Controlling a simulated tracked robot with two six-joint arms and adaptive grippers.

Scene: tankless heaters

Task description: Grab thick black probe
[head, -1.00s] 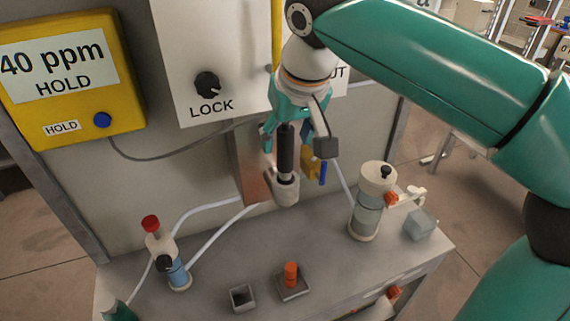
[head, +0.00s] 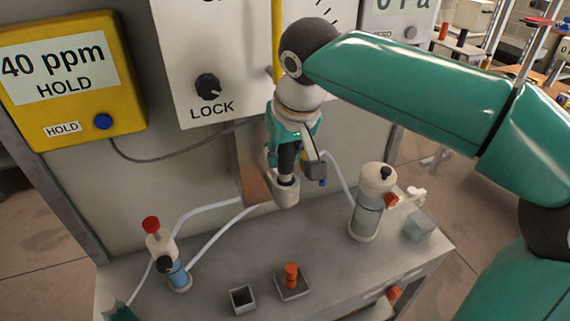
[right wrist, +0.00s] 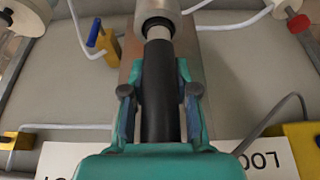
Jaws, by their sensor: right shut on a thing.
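The thick black probe (head: 289,157) stands with its lower end in a whitish round holder (head: 286,192) in front of the cabinet panel. My right gripper (head: 286,160) reaches it from above and is shut on its shaft. In the right wrist view the black probe (right wrist: 159,95) lies between the two fingers (right wrist: 159,92), and its pale end section points into the holder (right wrist: 158,12). The probe's upper end is hidden by the gripper. A small teal piece at the bottom left of the head view seems to be my left gripper; its jaws cannot be made out.
A yellow meter (head: 70,85) hangs at the left. A red-capped bottle (head: 168,262), a dark square cup (head: 242,299), an orange peg on a base (head: 291,275) and a clear cylinder (head: 367,210) stand on the bench. Hoses run behind the holder.

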